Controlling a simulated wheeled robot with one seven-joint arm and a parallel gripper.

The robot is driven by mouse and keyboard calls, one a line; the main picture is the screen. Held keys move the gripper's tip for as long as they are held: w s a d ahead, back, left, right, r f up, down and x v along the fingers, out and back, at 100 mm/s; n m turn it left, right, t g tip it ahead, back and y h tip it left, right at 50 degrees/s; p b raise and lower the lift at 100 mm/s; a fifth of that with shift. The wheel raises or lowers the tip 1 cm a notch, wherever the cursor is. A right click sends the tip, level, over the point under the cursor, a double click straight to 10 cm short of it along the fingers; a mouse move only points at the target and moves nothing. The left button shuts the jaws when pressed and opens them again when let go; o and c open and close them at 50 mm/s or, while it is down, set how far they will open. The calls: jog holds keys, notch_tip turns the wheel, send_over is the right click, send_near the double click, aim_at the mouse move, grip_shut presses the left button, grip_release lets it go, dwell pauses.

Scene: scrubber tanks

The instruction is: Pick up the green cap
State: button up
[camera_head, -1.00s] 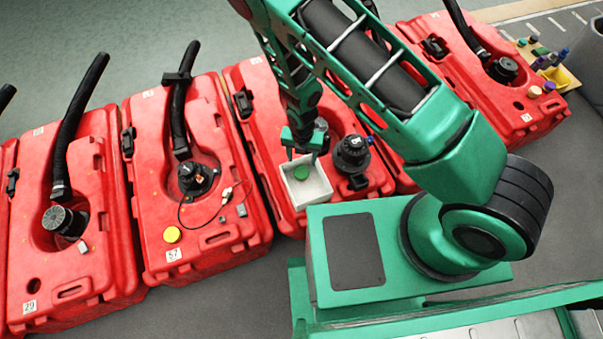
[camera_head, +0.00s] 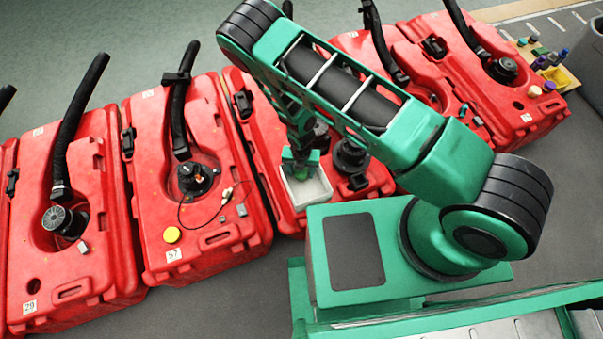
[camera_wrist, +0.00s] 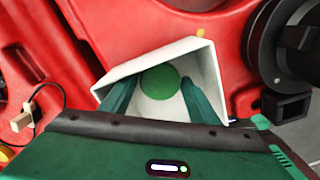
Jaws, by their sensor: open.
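The green cap (camera_wrist: 159,81) is a flat round disc lying in a white open box (camera_wrist: 203,58). In the wrist view it lies between and a little beyond the two fingertips of my gripper (camera_wrist: 154,85), which is open and reaches into the box. In the head view the white box (camera_head: 318,190) rests on a red tank, and my gripper (camera_head: 302,168) is over it. The cap is hidden by the gripper there. Whether the fingers touch the cap cannot be told.
The red tank (camera_head: 255,120) under the box carries a black fitting (camera_head: 350,156) right of the box, also large in the wrist view (camera_wrist: 290,40). A yellow bin (camera_head: 562,78) stands far right.

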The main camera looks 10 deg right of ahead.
jog(key=shift+f, duration=0.5)
jog(key=c, duration=0.8)
jog(key=shift+r, duration=0.1)
